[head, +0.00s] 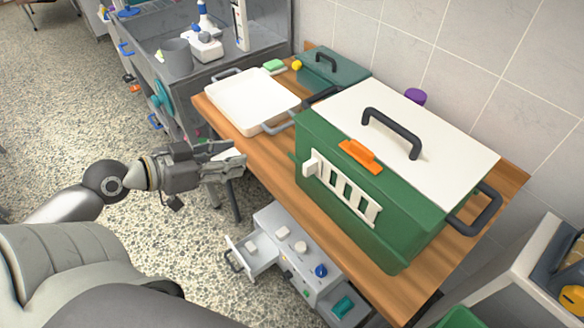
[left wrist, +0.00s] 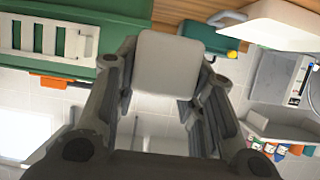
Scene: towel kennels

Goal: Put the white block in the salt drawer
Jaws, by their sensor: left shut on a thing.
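My left gripper (head: 236,163) is shut on a white block (left wrist: 168,62), which sits between its fingers in the left wrist view. In the head view the gripper is beside the wooden table's front edge, above and left of a small light grey drawer unit (head: 290,262). One drawer (head: 252,254) of the unit stands pulled out to the left, below the gripper. I cannot read any salt label. Small pale pieces and a blue knob (head: 320,271) are on the unit. My right gripper is not in view.
The wooden table (head: 270,158) holds a large green kennel (head: 385,225) with a white lid, a white tray (head: 250,102) and a smaller green box (head: 333,72). A grey sink counter (head: 150,40) stands behind. Speckled floor is open at left.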

